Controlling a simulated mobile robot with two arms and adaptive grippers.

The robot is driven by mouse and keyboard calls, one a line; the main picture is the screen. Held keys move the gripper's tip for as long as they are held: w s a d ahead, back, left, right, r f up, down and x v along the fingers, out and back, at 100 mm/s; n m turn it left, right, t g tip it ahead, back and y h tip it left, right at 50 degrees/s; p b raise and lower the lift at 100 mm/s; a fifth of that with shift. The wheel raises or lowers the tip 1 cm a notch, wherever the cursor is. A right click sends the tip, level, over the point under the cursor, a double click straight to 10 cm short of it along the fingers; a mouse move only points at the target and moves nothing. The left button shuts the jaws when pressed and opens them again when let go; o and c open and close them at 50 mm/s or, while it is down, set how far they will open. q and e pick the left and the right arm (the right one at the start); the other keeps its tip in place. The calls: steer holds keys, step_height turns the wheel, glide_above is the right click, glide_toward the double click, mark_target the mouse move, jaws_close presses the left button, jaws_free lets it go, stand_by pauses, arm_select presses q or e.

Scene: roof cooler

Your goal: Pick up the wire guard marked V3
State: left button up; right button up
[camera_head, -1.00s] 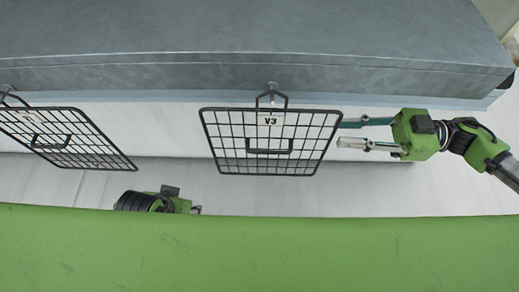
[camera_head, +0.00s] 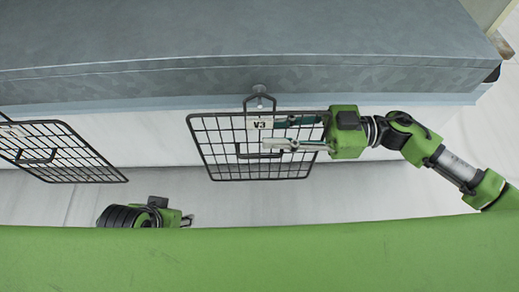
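The wire guard marked V3 (camera_head: 222,165) is a black wire grid with a handle bar and a white tag at its top. It hangs by its top loop from a peg (camera_head: 259,90) under the edge of the grey metal housing. My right gripper (camera_head: 270,133) reaches in from the right, its fingers apart and overlapping the guard's upper right part. The lower finger shows in front of the wires; the upper one lies partly among them, and contact is unclear. My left gripper (camera_head: 187,221) is low at the left, mostly hidden, its fingers not clear.
A second wire guard (camera_head: 75,160) hangs at the left, cut by the picture edge. The grey metal housing (camera_head: 250,45) spans the top. A green surface (camera_head: 260,262) fills the bottom. Pale floor (camera_head: 370,190) is clear at the lower right.

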jaws_close()
steer(key=shift+r, duration=0.25)
